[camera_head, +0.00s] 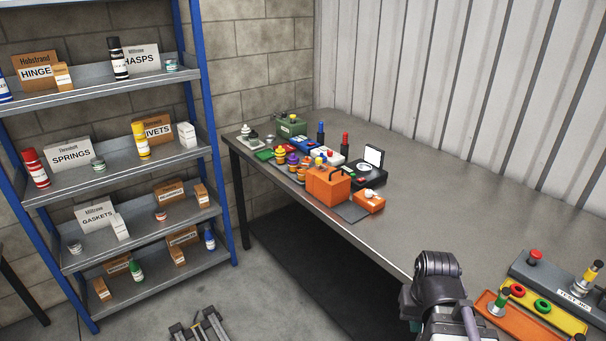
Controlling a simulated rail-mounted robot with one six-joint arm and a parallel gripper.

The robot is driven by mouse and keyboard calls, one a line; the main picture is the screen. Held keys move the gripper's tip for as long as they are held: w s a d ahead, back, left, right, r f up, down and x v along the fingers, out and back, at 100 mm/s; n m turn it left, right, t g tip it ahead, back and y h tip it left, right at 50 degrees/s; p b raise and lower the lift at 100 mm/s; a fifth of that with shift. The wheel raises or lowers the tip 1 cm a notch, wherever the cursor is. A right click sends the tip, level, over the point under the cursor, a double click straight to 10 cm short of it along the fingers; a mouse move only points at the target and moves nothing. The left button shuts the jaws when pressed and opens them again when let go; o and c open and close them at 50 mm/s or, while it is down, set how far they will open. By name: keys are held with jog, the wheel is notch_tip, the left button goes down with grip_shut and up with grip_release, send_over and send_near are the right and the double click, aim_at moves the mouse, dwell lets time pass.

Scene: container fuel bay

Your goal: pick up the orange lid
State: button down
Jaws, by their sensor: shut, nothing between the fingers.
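I cannot single out the orange lid with certainty. Among the small objects on the workbench (430,205), a low orange piece (368,202) with a white knob-like part on top lies at the front edge, right of an orange box with a handle (328,188). Small jars with orange, yellow and purple parts (292,163) stand left of the box, too small to tell which have lids. My gripper is not visible; only a dark arm joint of mine shows at the lower right, in front of the bench.
A red-topped and a blue-topped bottle, a black case with raised lid (372,165) and a green box (291,126) crowd the far bench end. An orange tray (535,322) and grey button panel (545,280) lie at right. The bench middle is clear. A blue-post shelf (110,210) stands left.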

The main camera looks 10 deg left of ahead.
jog(key=c, duration=1)
grip_release()
jog(key=shift+w, duration=0.1)
